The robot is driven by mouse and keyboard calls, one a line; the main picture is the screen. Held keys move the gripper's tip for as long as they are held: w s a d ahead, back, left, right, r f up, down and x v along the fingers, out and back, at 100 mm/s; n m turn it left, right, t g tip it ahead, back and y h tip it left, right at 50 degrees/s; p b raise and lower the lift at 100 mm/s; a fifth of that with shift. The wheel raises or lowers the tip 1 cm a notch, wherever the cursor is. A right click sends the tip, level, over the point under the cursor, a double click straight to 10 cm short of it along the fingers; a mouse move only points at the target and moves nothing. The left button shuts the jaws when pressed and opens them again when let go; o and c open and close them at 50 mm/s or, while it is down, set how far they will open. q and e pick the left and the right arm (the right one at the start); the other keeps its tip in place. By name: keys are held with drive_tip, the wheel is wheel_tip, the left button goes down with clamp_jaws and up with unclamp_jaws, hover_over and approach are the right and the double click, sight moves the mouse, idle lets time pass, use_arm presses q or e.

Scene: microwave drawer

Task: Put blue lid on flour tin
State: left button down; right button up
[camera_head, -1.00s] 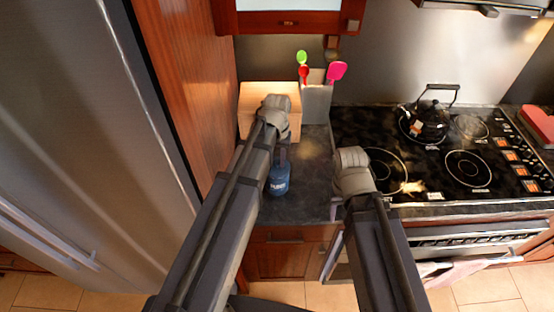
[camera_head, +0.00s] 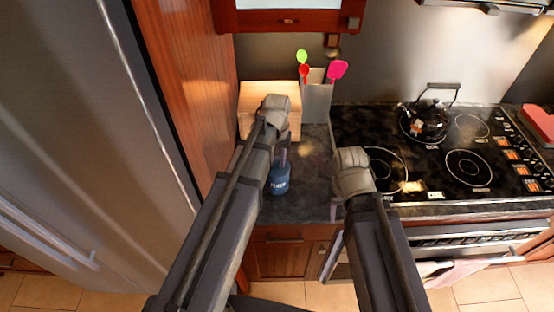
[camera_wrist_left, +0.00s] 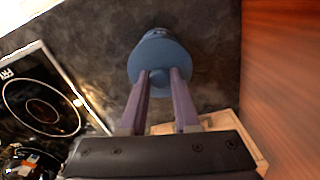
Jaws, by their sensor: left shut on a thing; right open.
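The flour tin (camera_head: 280,184) is a small blue container with pale lettering, upright on the dark counter. My left gripper (camera_head: 282,160) is just above it, its wrist hiding part of the view. In the left wrist view, my left gripper's purple-grey fingers (camera_wrist_left: 161,76) are shut on the blue lid (camera_wrist_left: 158,54), a round disc. The tin (camera_wrist_left: 157,32) shows partly past the lid's edge. I cannot tell whether lid and tin touch. My right gripper (camera_head: 341,200) is open and empty near the counter's right edge; its fingers are mostly hidden.
A wooden box (camera_head: 255,97) and a grey utensil holder (camera_head: 317,102) with colourful utensils stand behind. The stove (camera_head: 430,155) with a black kettle (camera_head: 429,120) is at right. A wooden panel (camera_head: 190,80) and fridge (camera_head: 100,130) close off the left.

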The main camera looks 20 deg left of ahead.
use_arm(q)
drive_tip(key=shift+f, duration=0.2)
idle(0.3)
drive_tip(key=shift+c, duration=0.4)
unclamp_jaws()
idle(0.4)
drive_tip(key=shift+r, duration=0.1)
drive_tip(key=shift+r+p, duration=3.4)
drive_tip(key=shift+r, duration=0.1)
drive_tip(key=shift+f, duration=0.1)
